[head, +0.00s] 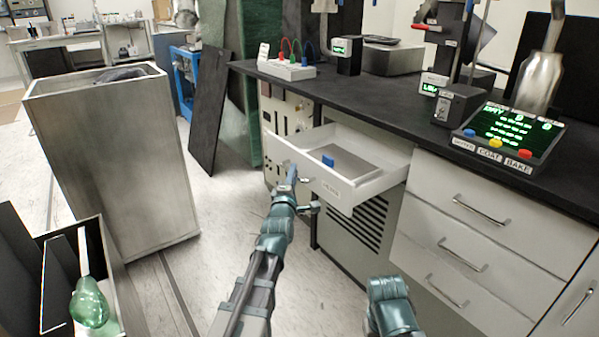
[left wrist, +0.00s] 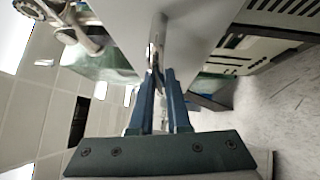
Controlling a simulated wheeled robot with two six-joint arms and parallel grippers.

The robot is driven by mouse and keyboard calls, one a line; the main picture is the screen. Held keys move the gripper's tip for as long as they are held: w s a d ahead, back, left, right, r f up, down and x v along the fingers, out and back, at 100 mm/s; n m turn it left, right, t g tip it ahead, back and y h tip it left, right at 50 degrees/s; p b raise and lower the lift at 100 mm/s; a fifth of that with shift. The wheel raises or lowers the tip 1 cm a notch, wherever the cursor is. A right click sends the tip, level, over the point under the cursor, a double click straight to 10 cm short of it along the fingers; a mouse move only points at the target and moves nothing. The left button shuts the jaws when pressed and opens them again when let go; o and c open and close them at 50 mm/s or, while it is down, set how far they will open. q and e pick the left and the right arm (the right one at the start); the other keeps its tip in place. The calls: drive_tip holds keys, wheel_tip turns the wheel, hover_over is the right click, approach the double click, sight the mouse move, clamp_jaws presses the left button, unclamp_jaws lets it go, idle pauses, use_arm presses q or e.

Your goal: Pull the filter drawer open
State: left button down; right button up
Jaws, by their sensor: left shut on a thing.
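The filter drawer (head: 370,190) is a white drawer with a labelled front, under the left part of the black counter. It stands pulled out, and its inside shows a grey flat panel (head: 350,160) and a small blue piece (head: 328,160). My left gripper (head: 293,174) is at the drawer's front, shut on its handle. In the left wrist view the two blue fingers (left wrist: 159,85) close on the metal handle (left wrist: 157,40) against the pale drawer front. My right arm's teal link shows at the bottom, but its gripper is out of view.
A tall grey metal bin (head: 120,160) stands at the left. A box with a green flask (head: 88,303) is at the lower left. Closed drawers (head: 470,240) are to the right. A control panel (head: 510,135) sits on the counter.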

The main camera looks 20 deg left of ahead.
use_arm(q)
drive_tip(key=shift+s+a, duration=0.75)
drive_tip(key=shift+s, duration=0.3)
drive_tip(key=c, duration=0.9)
unclamp_jaws()
drive_tip(key=s, duration=0.4)
drive_tip(key=s+d+f+b, duration=0.1)
drive_tip(key=s, duration=0.2)
drive_tip(key=shift+s, duration=0.1)
